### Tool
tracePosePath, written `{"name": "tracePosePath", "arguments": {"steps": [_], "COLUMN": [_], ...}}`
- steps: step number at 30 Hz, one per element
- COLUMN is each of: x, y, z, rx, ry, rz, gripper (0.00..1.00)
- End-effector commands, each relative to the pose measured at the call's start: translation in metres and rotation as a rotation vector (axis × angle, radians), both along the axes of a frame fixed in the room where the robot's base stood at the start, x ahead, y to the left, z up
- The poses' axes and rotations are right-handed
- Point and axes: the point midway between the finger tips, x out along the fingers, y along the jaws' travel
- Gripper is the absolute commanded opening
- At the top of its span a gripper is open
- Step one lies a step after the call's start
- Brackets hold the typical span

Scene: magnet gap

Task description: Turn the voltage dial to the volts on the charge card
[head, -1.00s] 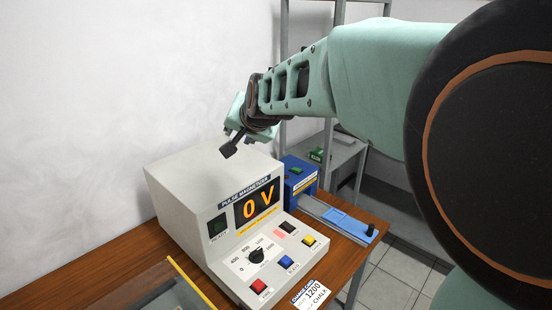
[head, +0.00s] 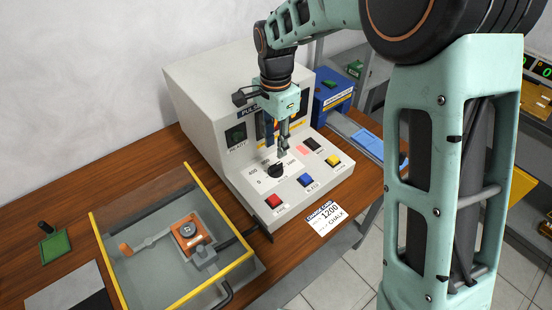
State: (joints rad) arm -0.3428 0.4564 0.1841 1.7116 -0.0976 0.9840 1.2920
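The black voltage dial (head: 276,171) is on the sloped front panel of the pulse magnetizer (head: 215,90), with a printed scale around it; 0 and 400 are legible at its left. The charge card (head: 325,217) at the panel's front right reads 1200 and CHALK. My gripper (head: 283,153) points down just above the dial, its fingers close together. Whether the fingertips touch the dial, and whether they are open or shut, I cannot tell. My gripper and wrist hide most of the voltage display (head: 268,128).
Red (head: 274,201), blue (head: 305,180) and yellow (head: 333,160) buttons sit near the dial. A clear-covered fixture with yellow edges (head: 103,262) stands at the left front. A blue unit (head: 331,97) stands behind right. My arm fills the right side.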

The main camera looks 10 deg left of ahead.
Motion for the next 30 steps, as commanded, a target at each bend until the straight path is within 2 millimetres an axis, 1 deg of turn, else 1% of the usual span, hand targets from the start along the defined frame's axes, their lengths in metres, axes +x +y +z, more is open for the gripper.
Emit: {"name": "tracePosePath", "arguments": {"steps": [1, 6, 9, 12, 16, 24, 30], "x": [-0.001, -0.001, 0.0, 0.0, 0.0, 0.0, 0.0], "y": [-0.001, -0.001, 0.0, 0.0, 0.0, 0.0, 0.0], "z": [-0.012, -0.043, -0.058, -0.067, -0.074, -0.074, -0.074], "rx": [-0.002, -0.002, 0.0, 0.0, 0.001, 0.001, 0.001], "ry": [0.006, 0.004, 0.003, 0.001, 0.0, -0.001, -0.001], "rz": [0.0, 0.001, 0.001, 0.0, 0.001, 0.001, 0.001], "gripper": [0.28, 0.28, 0.28, 0.28, 0.28, 0.26, 0.04]}}
